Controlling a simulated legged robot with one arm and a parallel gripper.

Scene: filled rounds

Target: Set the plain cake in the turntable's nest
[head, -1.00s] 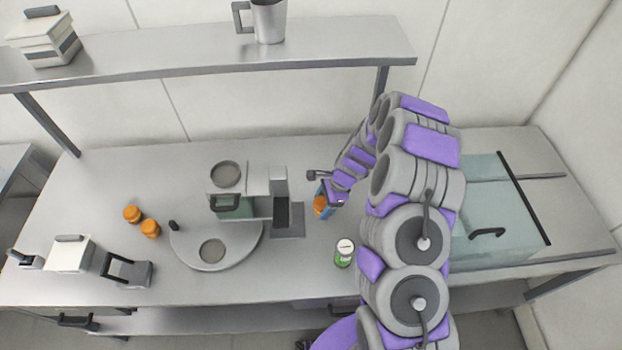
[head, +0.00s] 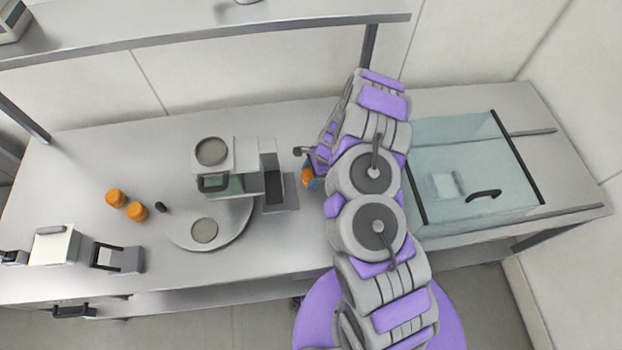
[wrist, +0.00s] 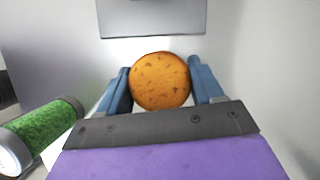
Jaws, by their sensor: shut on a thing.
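My gripper (head: 309,177) is shut on a round orange-brown cake (wrist: 160,82) with small dark specks. The cake is between the two blue fingers in the wrist view, and its orange side (head: 306,176) shows in the head view. They are just right of the machine on the counter. The grey turntable (head: 240,217) lies left of my gripper, at the machine's foot. Its round darker nest (head: 204,230) is at the front and looks empty. The rest of the turntable is partly hidden under the machine.
The grey machine (head: 240,158) stands over the turntable's back, its flat plate (head: 287,197) near my gripper. Two orange pieces (head: 116,198) (head: 137,211) and a small dark knob (head: 161,207) are left. A glass-like box (head: 465,165) stands right.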

